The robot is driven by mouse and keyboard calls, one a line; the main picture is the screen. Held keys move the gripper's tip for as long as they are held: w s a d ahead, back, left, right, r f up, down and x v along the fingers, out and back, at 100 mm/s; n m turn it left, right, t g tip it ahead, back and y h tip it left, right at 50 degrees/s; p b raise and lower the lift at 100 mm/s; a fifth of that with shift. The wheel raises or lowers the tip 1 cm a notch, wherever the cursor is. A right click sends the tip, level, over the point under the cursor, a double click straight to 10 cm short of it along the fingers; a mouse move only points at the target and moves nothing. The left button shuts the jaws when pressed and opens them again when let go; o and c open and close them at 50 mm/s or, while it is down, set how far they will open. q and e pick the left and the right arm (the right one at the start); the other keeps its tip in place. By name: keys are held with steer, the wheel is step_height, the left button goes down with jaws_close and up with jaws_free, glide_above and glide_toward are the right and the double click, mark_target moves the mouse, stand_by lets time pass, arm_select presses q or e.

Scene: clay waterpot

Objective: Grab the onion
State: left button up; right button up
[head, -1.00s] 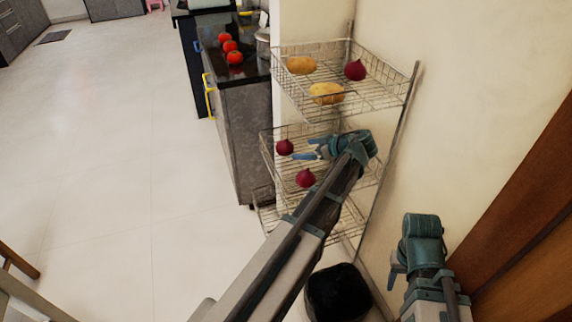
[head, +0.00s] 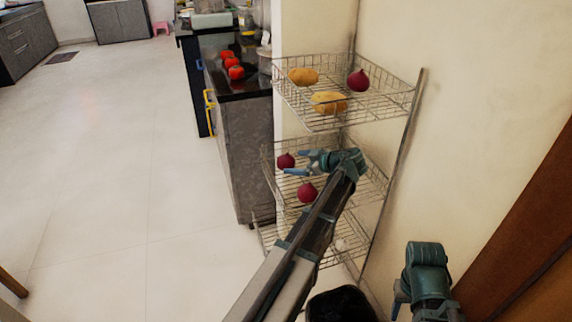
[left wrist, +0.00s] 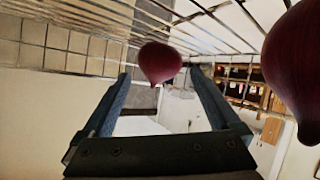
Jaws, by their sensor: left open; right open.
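Two dark red onions lie in the middle basket of the wire rack. The farther onion (head: 286,160) is at my left gripper's (head: 295,163) fingertips. The nearer onion (head: 307,192) sits just below that gripper in the head view. My left gripper is open and points left over the basket. In the left wrist view, one onion (left wrist: 160,63) shows between and just beyond the open fingertips (left wrist: 160,75); contact cannot be told. Another onion (left wrist: 294,70) looms large at the right edge, outside the fingers. A third onion (head: 358,80) is in the top basket. My right gripper (head: 399,298) is open and empty at lower right.
The top basket (head: 385,105) also holds two potatoes (head: 329,103) and overhangs behind my left gripper. A dark counter (head: 245,85) with red tomatoes (head: 235,72) stands left of the rack. A wall is at right. The pale floor (head: 110,150) at left is open.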

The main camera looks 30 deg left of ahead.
mark_target(292, 163)
arm_select(q)
steer(key=b+x, duration=0.1)
steer(key=x, duration=0.3)
steer(key=shift+d+f+b, duration=0.15)
steer(key=shift+f+b, duration=0.05)
steer(key=shift+b, duration=0.2)
steer(key=shift+a+f, duration=0.1)
steer(key=shift+a, duration=0.3)
steer(key=c, duration=1.2)
steer(key=shift+c, duration=0.2)
step_height(292, 163, up, 10)
steer(key=p, duration=1)
